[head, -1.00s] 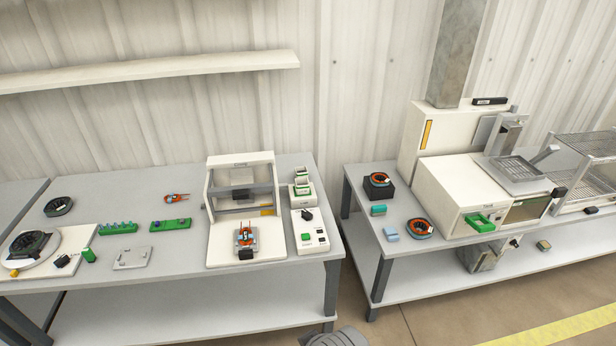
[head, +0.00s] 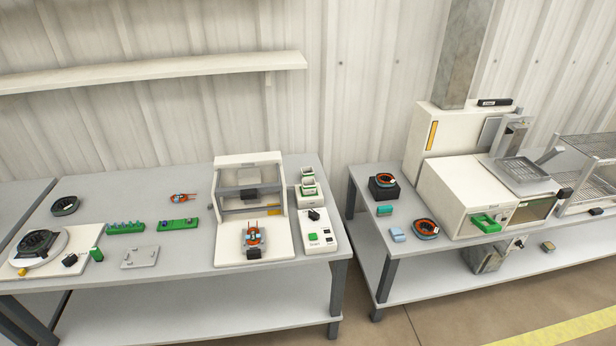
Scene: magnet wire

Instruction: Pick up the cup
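I cannot clearly make out a cup in the head view. Small green-and-white open holders (head: 308,183) stand at the back right corner of the left table, beside the white press; whether one is the cup I cannot tell. A green open-topped piece (head: 487,223) sits at the front of the white oven-like machine on the right table. Neither of my grippers is in view, and nothing is seen being held.
The left table (head: 180,272) carries a white press (head: 218,215), a control box (head: 317,236), green racks (head: 126,228) and a turntable (head: 15,258). The right table holds orange coils (head: 425,228) and a white machine (head: 445,195). A floor gap separates the tables.

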